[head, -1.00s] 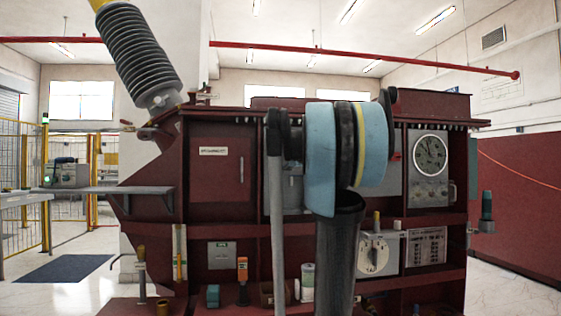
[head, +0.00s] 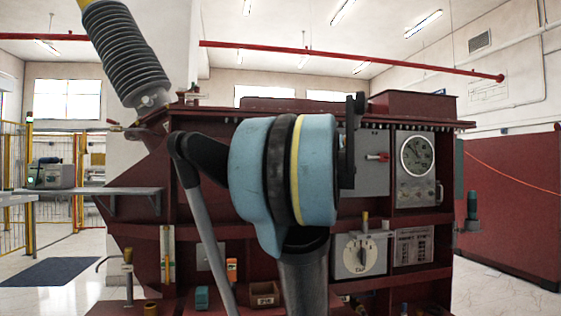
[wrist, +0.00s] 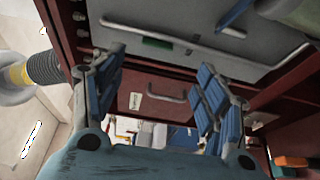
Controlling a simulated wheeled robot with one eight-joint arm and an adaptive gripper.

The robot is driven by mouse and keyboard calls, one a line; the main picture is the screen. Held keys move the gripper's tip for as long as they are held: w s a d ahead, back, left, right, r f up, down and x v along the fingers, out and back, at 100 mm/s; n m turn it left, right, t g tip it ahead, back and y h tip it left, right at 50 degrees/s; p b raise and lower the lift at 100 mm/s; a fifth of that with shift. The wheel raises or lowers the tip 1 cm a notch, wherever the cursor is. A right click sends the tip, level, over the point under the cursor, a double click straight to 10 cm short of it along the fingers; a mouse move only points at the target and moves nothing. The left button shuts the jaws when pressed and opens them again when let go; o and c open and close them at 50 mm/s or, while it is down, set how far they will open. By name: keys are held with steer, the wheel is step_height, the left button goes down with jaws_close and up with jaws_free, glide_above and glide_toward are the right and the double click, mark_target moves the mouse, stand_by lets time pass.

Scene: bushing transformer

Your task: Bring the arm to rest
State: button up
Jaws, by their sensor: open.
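My gripper (wrist: 160,95) shows in the wrist view with its two blue-padded fingers spread apart and nothing between them. Beyond the fingers is the dark red cabinet with a grey handle (wrist: 168,92) and a white label. In the head view my arm's blue joint and links stand in front of the middle of the dark red transformer cabinet (head: 205,205) and hide part of it. My gripper itself cannot be made out in the head view.
The cabinet carries a round gauge (head: 417,156), a rotary switch box (head: 361,254) and a grey side shelf (head: 134,191). A ribbed grey bushing (head: 125,50) leans at the upper left. Small items, including an orange-topped one (head: 231,267), stand on the lower shelf. Floor shows at left.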

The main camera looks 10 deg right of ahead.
steer(key=shift+s+d, duration=0.1)
steer(key=shift+s, duration=0.15)
stand_by(0.4)
steer(key=s+d+f+m+t+h, duration=0.1)
steer(key=s+d+f+m+h, duration=0.2)
steer(key=d+f+m+h, duration=0.75)
steer(key=s+a+f+m+g+h, duration=0.1)
steer(key=s+f+m+g, duration=0.3)
steer(key=f, duration=0.4)
steer(key=s+a+f+m+g+h, duration=0.1)
steer(key=s+f+m+h, duration=0.15)
steer(key=f+m, duration=0.35)
steer(key=s+a+f+m+g+y, duration=0.1)
steer(key=s+a+f+g+y, duration=0.2)
steer(key=s+f, duration=0.8)
steer(key=s+a+f+m+g+y, duration=0.1)
steer(key=s+a+f+g+y, duration=0.3)
steer(key=f, duration=1.4)
steer(key=s+a+g, duration=0.3)
steer(key=s+a, duration=0.4)
steer(key=s, duration=0.1)
steer(key=shift+s, duration=0.2)
